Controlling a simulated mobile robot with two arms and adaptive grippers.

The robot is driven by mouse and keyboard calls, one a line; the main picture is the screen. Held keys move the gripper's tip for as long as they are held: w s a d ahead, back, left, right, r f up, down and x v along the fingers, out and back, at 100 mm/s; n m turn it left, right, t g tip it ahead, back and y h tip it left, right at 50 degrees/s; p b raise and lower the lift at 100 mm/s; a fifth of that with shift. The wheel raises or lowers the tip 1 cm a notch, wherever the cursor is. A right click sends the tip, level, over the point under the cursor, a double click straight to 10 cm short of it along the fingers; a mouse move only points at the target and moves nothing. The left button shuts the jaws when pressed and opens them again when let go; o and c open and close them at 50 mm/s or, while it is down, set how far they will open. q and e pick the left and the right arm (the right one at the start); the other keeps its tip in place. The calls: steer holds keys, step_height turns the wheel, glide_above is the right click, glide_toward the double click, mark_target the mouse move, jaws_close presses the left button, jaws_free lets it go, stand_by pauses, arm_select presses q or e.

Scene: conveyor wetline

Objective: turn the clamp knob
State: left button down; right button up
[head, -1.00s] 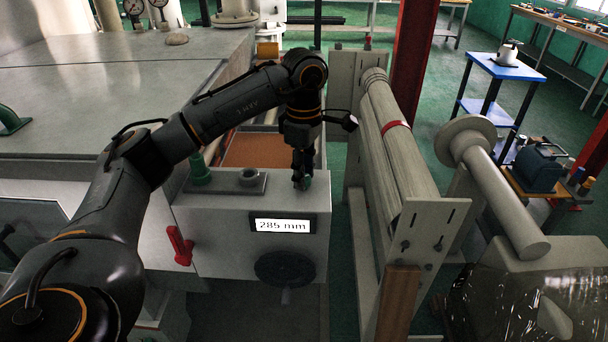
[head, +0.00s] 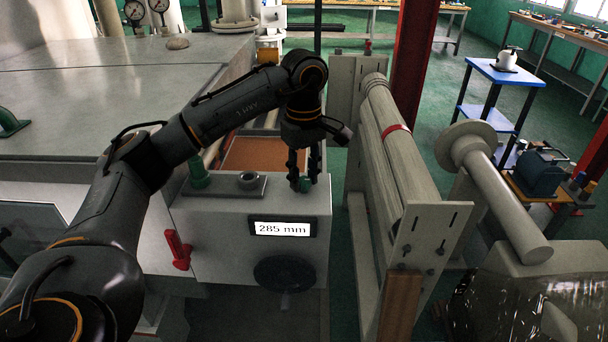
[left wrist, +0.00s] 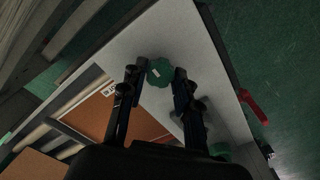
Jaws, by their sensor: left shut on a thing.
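The green clamp knob (head: 305,185) sits on the right part of the top of the white machine box (head: 225,220). In the left wrist view the lobed green knob (left wrist: 160,70) shows with a small white mark on it. My left gripper (head: 304,180) reaches down from above with a finger on each side of the knob. In the left wrist view its fingertips (left wrist: 160,76) are shut on the knob, and the knob's top stays visible. The fingers hide part of the knob in the head view. My right gripper is not in view.
A display (head: 282,228) on the box front reads 285 mm. A dark handwheel (head: 284,272) is below it, a red handle (head: 178,250) left. A second green fitting (head: 199,175) stands left on the box. A roller stand (head: 400,170) rises close to the right.

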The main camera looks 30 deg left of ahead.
mark_target(304, 179)
arm_select(q)
steer(key=shift+w+r, duration=0.1)
steer(key=shift+r, duration=0.05)
steer(key=c, duration=1)
jaws_free()
step_height(304, 179, up, 12)
steer(key=shift+f, duration=0.1)
